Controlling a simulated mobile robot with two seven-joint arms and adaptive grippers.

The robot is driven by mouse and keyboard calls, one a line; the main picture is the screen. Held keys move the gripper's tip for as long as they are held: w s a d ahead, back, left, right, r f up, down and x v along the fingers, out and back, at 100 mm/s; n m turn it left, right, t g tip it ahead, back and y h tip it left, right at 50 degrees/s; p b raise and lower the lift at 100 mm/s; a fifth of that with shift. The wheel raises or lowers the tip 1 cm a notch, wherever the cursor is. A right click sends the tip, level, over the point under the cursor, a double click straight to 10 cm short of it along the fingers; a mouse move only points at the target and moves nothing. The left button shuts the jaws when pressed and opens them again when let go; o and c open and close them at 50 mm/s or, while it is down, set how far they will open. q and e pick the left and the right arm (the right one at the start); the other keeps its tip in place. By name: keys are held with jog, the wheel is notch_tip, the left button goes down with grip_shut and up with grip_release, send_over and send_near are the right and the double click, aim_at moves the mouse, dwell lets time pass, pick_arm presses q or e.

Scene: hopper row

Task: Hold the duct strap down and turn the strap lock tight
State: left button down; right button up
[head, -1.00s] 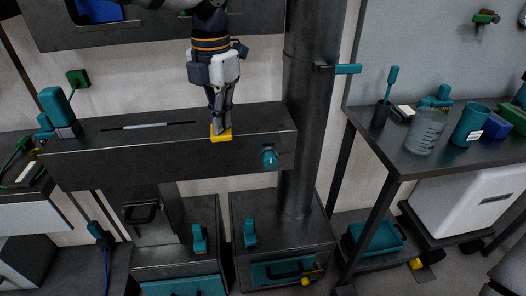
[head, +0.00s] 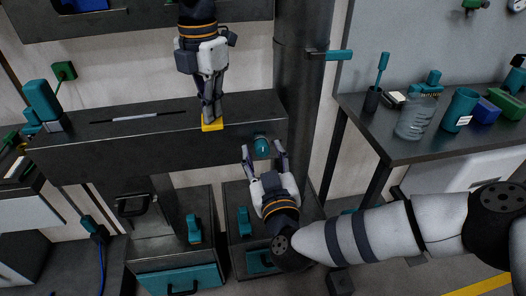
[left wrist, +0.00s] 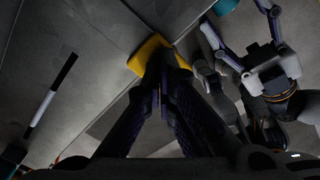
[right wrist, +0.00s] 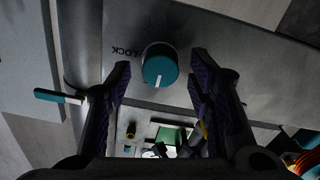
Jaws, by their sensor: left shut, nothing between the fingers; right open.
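The yellow piece (head: 212,125), which looks like the duct strap's end, lies on the front top edge of the dark duct (head: 160,148). My left gripper (head: 211,117) is shut and empty, pointing down with its tips at the yellow piece. The left wrist view shows the yellow piece (left wrist: 149,55) just beyond the fingertips. The teal strap lock knob (head: 261,147) is on the duct's front face near its right end. My right gripper (head: 263,153) is open in front of it. In the right wrist view the knob (right wrist: 159,66) sits between the spread fingertips, beside the lettering LOCK.
A black and white rod (head: 138,117) lies on the duct top, left of my left gripper. A teal handle (head: 338,55) juts from the vertical pipe at right. A table (head: 385,140) at right holds a clear jar (head: 416,118) and a teal cup (head: 457,108).

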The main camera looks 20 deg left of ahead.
jog(key=shift+w+a, duration=0.25)
jog(key=shift+w, duration=0.15)
grip_shut()
